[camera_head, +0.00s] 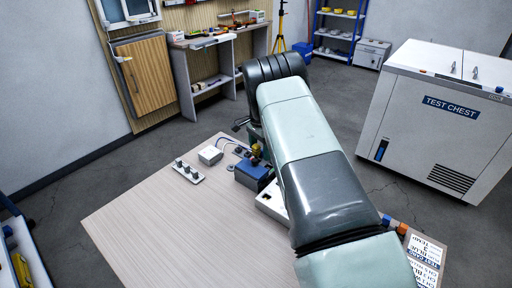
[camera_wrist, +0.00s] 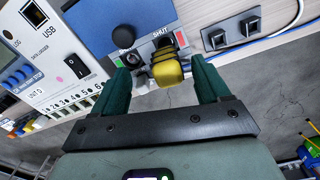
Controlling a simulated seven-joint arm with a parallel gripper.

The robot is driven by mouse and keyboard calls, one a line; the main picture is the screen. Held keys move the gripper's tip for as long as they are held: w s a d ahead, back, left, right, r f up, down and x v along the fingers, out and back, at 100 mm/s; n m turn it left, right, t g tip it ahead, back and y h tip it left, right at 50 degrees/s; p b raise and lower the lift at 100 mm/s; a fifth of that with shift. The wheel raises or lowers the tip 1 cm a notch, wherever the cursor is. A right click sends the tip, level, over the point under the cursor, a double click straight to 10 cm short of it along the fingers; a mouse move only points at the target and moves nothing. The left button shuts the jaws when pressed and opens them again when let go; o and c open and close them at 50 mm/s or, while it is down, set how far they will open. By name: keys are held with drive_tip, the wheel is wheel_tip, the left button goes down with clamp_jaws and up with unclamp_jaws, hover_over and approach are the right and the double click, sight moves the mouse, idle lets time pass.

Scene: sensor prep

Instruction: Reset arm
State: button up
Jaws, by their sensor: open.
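In the wrist view, my gripper (camera_wrist: 158,75) is open, with its two green fingers reaching toward a blue box (camera_wrist: 92,22). A yellow handle (camera_wrist: 168,70) on the box lies between the fingertips, with visible gaps on both sides. A label reading SHUT (camera_wrist: 161,35) sits above the handle, and a round black knob (camera_wrist: 123,37) is left of it. In the head view, the blue box (camera_head: 252,172) stands at the table's far side, with the yellow handle (camera_head: 256,151) on it. My arm covers much of that area, and my gripper cannot be made out there.
A white data logger (camera_wrist: 62,62) with ports stands beside the blue box. A small white box (camera_head: 210,155) and a strip with dark knobs (camera_head: 188,171) are left of it. Printed cards (camera_head: 425,258) lie at the table's right. The table's (camera_head: 190,240) front left is clear.

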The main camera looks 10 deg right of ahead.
drive_tip(key=shift+a+r+n, duration=0.1)
drive_tip(key=shift+a+n, duration=0.6)
drive_tip(key=shift+n, duration=0.3)
drive_tip(key=shift+w, duration=0.1)
drive_tip(key=c, duration=1.4)
drive_tip(key=m, duration=0.4)
drive_tip(key=shift+a, duration=0.1)
drive_tip(key=m, duration=0.3)
drive_tip(key=shift+m, duration=0.3)
drive_tip(key=m, duration=0.9)
drive_tip(key=shift+r, duration=3.05)
